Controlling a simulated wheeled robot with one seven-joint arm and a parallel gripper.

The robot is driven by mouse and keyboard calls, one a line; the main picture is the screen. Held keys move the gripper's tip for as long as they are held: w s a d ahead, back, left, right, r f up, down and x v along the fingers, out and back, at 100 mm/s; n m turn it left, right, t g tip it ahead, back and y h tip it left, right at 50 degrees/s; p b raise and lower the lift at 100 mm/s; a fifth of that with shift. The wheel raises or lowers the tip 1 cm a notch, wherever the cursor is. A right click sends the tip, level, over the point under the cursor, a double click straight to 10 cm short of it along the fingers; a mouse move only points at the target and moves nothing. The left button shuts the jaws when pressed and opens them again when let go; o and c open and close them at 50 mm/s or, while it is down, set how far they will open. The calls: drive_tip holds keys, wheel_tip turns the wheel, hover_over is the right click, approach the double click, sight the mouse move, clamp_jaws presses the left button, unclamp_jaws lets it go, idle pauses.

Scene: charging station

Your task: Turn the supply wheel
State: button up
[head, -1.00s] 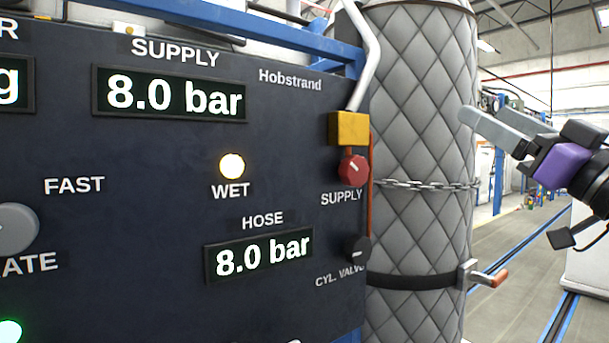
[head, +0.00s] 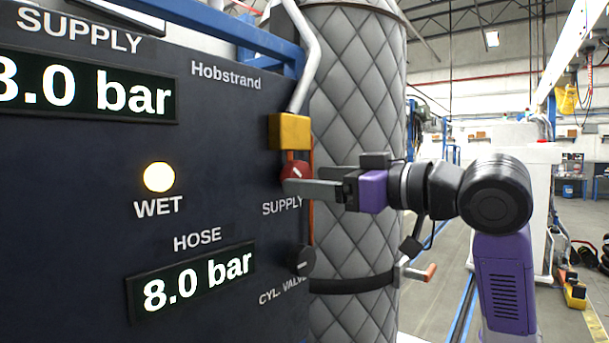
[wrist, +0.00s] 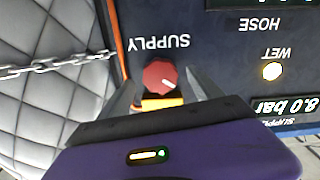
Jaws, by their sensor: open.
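The supply wheel is a red knob (head: 294,172) with a white mark, on the right side of the dark panel (head: 225,125), above the SUPPLY label. A yellow block (head: 289,131) is just above it. My gripper (head: 300,187) reaches in from the right, its fingers at the knob's lower side in the head view. In the wrist view the red knob (wrist: 160,75) lies between the two spread fingers of my gripper (wrist: 158,92), with the picture upside down. The fingers are open; I cannot tell whether either touches the knob.
The black CYL. VALVE knob (head: 301,261) is below the supply knob. A grey quilted cylinder (head: 350,90) stands close behind the panel's right edge, with a chain (wrist: 55,66) across it and an orange-tipped handle (head: 418,272). The supply and hose displays (head: 190,280) read 8.0 bar.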

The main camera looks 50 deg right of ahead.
drive_tip(key=shift+w, duration=1.15)
drive_tip(key=c, duration=1.4)
drive_tip(key=shift+n, duration=0.3)
drive_tip(key=shift+n+b, duration=1.9)
drive_tip(key=shift+n, duration=1.4)
drive_tip(key=o, duration=1.4)
